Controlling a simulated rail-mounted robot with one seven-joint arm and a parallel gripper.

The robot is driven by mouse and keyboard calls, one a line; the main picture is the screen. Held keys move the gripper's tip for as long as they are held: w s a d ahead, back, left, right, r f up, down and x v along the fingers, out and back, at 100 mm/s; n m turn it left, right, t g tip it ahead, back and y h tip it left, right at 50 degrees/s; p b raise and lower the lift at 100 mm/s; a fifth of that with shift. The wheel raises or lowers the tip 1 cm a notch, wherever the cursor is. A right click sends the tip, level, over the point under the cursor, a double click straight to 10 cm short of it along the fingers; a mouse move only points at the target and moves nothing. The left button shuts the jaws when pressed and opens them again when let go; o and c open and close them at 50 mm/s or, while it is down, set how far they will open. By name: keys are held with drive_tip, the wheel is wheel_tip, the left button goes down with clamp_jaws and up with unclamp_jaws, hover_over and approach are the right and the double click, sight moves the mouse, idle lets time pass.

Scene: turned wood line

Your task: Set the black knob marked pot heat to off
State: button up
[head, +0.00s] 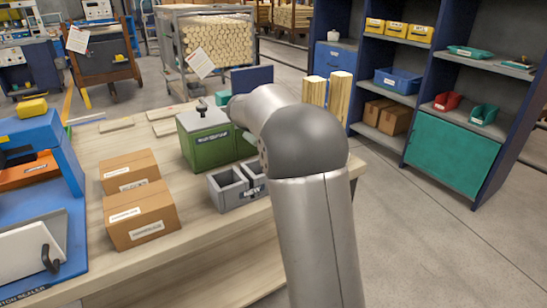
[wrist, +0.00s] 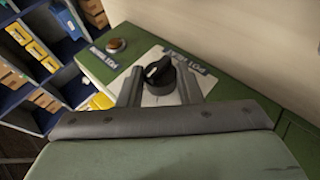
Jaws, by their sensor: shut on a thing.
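In the wrist view a black knob (wrist: 158,72) with a pale pointer mark sits on a white plate on a green panel (wrist: 235,95). My arm covers part of the box, and the gripper and black knob are hidden there.
A round brownish button (wrist: 115,44) is on the green panel, left of the knob. A grey divided tray (head: 232,192) and two cardboard boxes (head: 140,215) stand on the bench. A blue shelf unit (head: 350,65) with bins is at the right.

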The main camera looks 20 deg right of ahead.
drive_tip(key=h+b, duration=0.1)
drive_tip(key=b, duration=0.2)
drive_tip(key=f+h+b, duration=0.1)
drive_tip(key=b, duration=0.3)
drive_tip(key=shift+a+f+n+t+h, duration=0.2)
drive_tip(key=shift+n+t+h, duration=0.2)
drive_tip(key=h+b, duration=0.1)
drive_tip(key=b, duration=0.2)
drive_tip(key=shift+r, duration=0.15)
drive_tip(key=shift+s+t+b, duration=0.1)
drive_tip(key=shift+t+b, duration=0.2)
drive_tip(key=shift+b, duration=0.2)
drive_tip(key=shift+r+h, duration=0.25)
drive_tip(key=shift+h, duration=0.15)
drive_tip(key=o, duration=1)
